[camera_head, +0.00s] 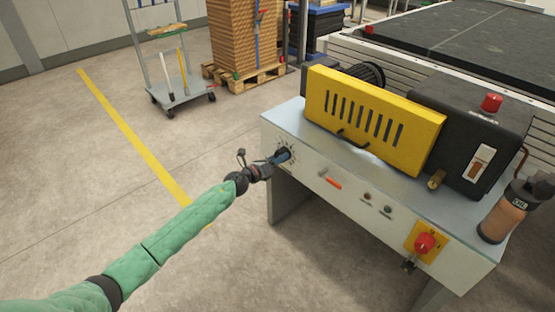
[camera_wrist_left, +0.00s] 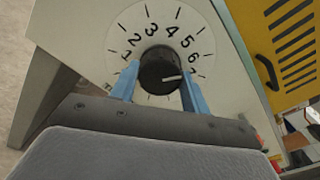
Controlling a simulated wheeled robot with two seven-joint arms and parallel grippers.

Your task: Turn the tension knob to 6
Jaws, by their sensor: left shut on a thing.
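The tension knob is a black round knob (camera_wrist_left: 158,68) on a white dial with black numbers, on the front panel of the coater. A white pointer line on it points right in the left wrist view, near the place just past the 6 (camera_wrist_left: 194,57), where the finger partly covers the scale. My left gripper (camera_head: 283,156) reaches the dial at the left end of the panel. Its two blue fingers (camera_wrist_left: 160,84) are shut on the knob, one on each side. My right gripper is not in view.
The coater's white panel (camera_head: 340,207) also carries an orange-red handle (camera_head: 329,178), small indicators and a red stop knob (camera_head: 425,243) on yellow. A yellow slotted guard (camera_head: 372,118) sits above. An orange canister (camera_head: 506,216) stands at the right. The floor left of it is open.

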